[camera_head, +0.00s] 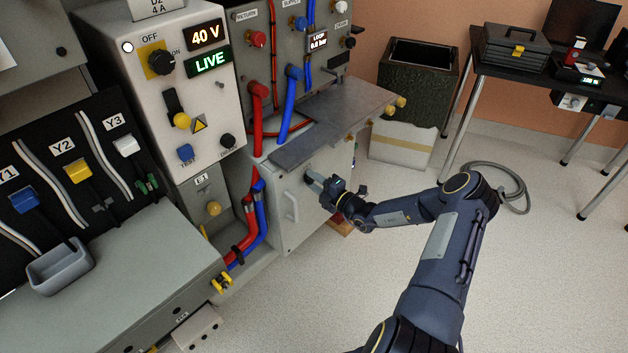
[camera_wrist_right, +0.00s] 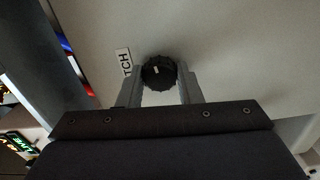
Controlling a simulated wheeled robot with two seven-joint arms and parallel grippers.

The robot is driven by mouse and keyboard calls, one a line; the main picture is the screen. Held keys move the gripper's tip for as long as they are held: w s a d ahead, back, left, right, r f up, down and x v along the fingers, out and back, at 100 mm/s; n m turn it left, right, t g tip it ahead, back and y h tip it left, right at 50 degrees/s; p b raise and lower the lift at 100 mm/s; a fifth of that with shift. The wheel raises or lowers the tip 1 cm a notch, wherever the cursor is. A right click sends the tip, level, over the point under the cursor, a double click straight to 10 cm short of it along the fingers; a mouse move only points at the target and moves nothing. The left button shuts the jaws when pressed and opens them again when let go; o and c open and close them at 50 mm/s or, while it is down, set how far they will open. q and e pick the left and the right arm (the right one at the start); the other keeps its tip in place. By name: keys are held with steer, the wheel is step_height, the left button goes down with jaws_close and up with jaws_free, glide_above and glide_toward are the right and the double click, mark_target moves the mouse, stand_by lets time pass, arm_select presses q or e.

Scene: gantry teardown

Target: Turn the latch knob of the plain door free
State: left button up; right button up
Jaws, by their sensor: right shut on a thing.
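The plain door (camera_head: 291,210) is a light grey panel with a pull handle, low in the middle of the head view. In the right wrist view its pale face (camera_wrist_right: 215,40) fills most of the background. The latch knob (camera_wrist_right: 158,72) is round, black and ribbed with a white mark, beside a label of which "TCH" is readable. My right gripper (camera_wrist_right: 160,88) has a finger on each side of the knob and is shut on it. In the head view the right gripper (camera_head: 314,181) reaches the door's upper right part, and it hides most of the knob. My left gripper is not in view.
A grey worktop (camera_head: 335,115) juts out above the door. Red and blue hoses (camera_head: 248,220) run left of it. A white cabinet (camera_head: 165,85) reads "40 V" and "LIVE". A dark bin (camera_head: 417,85) stands behind. The floor at right is mostly clear, with a coiled grey cable (camera_head: 515,190).

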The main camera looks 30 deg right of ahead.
steer(key=shift+m, duration=0.8)
steer(key=o, duration=1)
steer(key=p+v, duration=0.1)
steer(key=v, duration=0.6)
steer(key=shift+s+d, duration=0.15)
steer(key=shift+s, duration=0.25)
